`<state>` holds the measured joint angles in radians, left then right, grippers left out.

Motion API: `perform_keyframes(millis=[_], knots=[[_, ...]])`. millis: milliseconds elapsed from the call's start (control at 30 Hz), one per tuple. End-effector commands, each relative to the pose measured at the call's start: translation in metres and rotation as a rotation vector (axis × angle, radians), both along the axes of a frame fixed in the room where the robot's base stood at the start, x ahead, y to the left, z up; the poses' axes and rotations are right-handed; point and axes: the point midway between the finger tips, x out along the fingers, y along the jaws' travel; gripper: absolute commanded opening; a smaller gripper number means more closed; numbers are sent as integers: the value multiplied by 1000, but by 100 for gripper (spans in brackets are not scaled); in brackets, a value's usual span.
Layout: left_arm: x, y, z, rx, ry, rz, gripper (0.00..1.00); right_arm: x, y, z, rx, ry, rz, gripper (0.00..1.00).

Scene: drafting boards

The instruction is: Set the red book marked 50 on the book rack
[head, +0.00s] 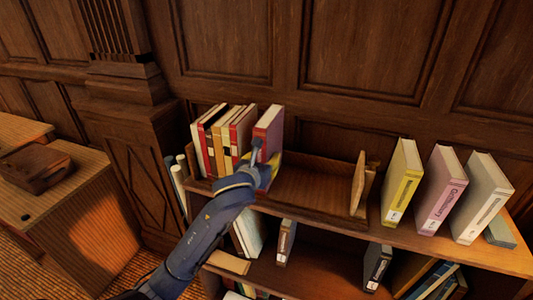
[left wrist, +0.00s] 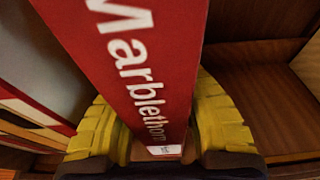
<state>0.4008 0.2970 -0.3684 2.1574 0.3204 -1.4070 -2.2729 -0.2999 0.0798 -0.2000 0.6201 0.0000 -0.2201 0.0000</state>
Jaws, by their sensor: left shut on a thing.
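The red book (head: 268,128) stands nearly upright at the right of a row of books in the wooden book rack (head: 312,190). My left gripper (head: 262,165) is shut on its lower spine. In the left wrist view the red book (left wrist: 140,70) fills the middle, with "Marblethorn" on its spine and a small white label whose number I cannot read. The yellow finger pads (left wrist: 160,125) are on both sides of it. The gripper hides the book's bottom, so I cannot tell whether it touches the rack floor. My right gripper is not in view.
Several red, cream and dark books (head: 220,138) fill the rack's left end. The rack's right part is empty up to its end piece (head: 360,183). Yellow (head: 402,182), pink (head: 441,188) and pale (head: 482,200) books stand right of it. A panelled wall is behind.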

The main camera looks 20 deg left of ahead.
Motion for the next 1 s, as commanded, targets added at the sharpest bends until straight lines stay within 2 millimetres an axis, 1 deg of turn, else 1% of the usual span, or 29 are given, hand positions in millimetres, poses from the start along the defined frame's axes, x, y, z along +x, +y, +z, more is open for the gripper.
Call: perform_keyframes(millis=[233,267,400,633,767,867,1000], knots=[[0,0,2,-2,-7,0,0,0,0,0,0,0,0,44],[0,0,-1,0,-1,0,36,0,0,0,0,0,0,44],[0,0,-1,0,-1,0,52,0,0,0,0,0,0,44],[0,0,-1,0,-1,0,52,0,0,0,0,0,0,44],[-5,1,1,1,-1,0,52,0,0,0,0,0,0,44],[-16,1,4,1,-2,-1,52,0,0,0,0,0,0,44],[-39,2,9,2,-2,-1,52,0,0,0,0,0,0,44]])
